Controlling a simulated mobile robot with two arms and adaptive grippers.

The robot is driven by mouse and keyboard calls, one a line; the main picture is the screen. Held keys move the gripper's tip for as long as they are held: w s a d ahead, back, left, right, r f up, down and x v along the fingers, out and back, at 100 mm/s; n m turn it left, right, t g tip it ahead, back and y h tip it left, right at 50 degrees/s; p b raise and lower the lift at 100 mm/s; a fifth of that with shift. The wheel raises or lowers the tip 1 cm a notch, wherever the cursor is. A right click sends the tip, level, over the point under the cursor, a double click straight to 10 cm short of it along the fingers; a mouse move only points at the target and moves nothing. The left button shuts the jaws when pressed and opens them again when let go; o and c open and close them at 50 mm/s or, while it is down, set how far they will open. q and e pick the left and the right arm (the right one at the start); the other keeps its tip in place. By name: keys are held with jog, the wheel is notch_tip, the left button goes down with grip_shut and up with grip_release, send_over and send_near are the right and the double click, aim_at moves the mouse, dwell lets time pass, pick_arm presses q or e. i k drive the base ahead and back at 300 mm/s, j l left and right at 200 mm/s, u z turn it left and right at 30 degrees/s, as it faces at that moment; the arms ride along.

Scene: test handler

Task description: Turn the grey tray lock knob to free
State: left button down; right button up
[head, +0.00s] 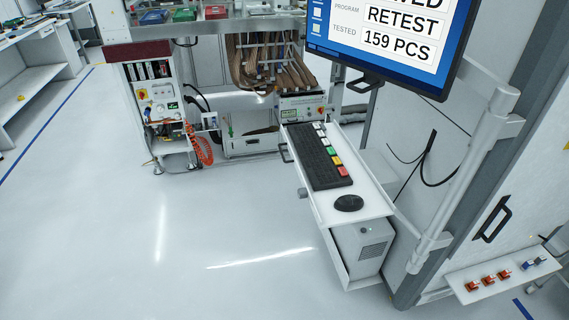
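A small grey knob (303,193) sticks out from the left side of the white keyboard tray (374,198), below its edge. It is small in the head view, and I cannot tell which way it is turned. The tray carries a black keyboard (318,158) with a row of coloured keys and a black mouse (348,203). A black handle (284,153) sits on the tray's left edge near its far end. Neither of my grippers is in view.
A monitor (390,38) reading "RETEST" hangs above the tray on a grey arm (470,170). A white computer box (364,248) sits below the tray. A small shelf (500,277) with red and blue parts is at the lower right. The floor left of the tray is clear.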

aim_at(302, 193)
jog(key=i+j+z, duration=0.15)
jog(key=j+z, duration=0.2)
jog(key=i+j+z, duration=0.15)
jog(key=z, duration=0.25)
jog(key=j+z, duration=0.35)
jog(key=j, duration=0.1)
